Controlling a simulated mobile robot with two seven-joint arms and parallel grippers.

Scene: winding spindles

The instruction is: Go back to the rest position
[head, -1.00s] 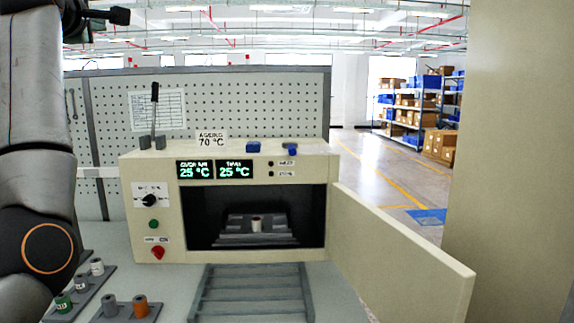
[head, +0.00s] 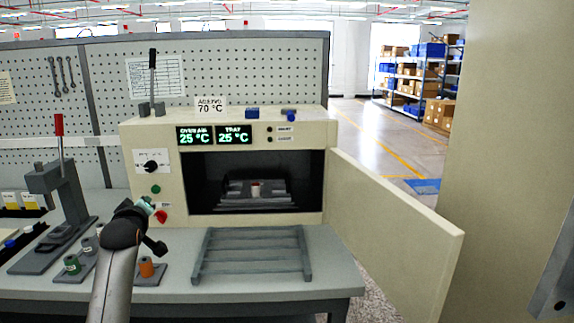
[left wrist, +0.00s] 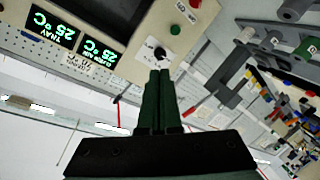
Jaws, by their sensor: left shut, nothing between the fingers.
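My left gripper (head: 148,206) is in front of the lower left of the oven's (head: 228,218) control panel. Its dark fingers are closed together with nothing between them in the left wrist view (left wrist: 160,75), in line with the black knob (left wrist: 159,53). Whether they touch the panel is unclear. The oven door (head: 395,225) stands wide open to the right. Inside the chamber a small pale spindle (head: 255,190) sits on a grey tray (head: 270,204). My right gripper is out of view.
A slatted grey rack (head: 252,256) lies on the bench before the oven. Green (head: 72,264) and orange (head: 146,267) spindles stand in holders near my left arm. A lever press (head: 62,195) stands further left. A beige wall fills the right side.

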